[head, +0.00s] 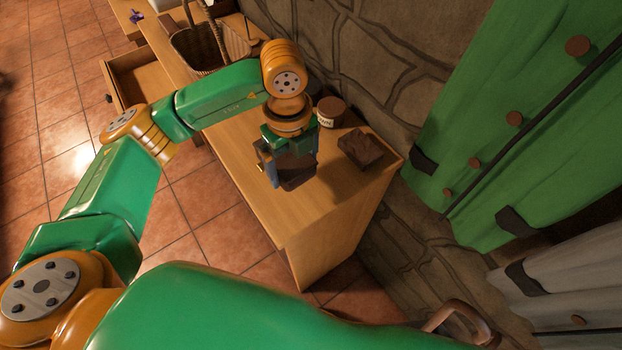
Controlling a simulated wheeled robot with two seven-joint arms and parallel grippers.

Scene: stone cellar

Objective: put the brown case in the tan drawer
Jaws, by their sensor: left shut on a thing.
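My left gripper (290,175) points down over the near part of the wooden cabinet top and is shut on a dark brown case (298,166). The fingers cover part of the case. I cannot tell whether its lower edge touches the top. The tan drawer (137,80) is pulled out from the cabinet's left side, at the upper left, and its visible inside looks empty. My arm hides part of the drawer's near end. The left gripper is to the right of the drawer and nearer to me. My right gripper is not in view.
On the cabinet top (257,215), a flat dark brown block (360,149) lies right of the gripper, with a brown-lidded jar (330,111) behind. A wicker basket (196,50) stands farther back. A stone wall and green door (540,110) bound the right. Tiled floor lies left.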

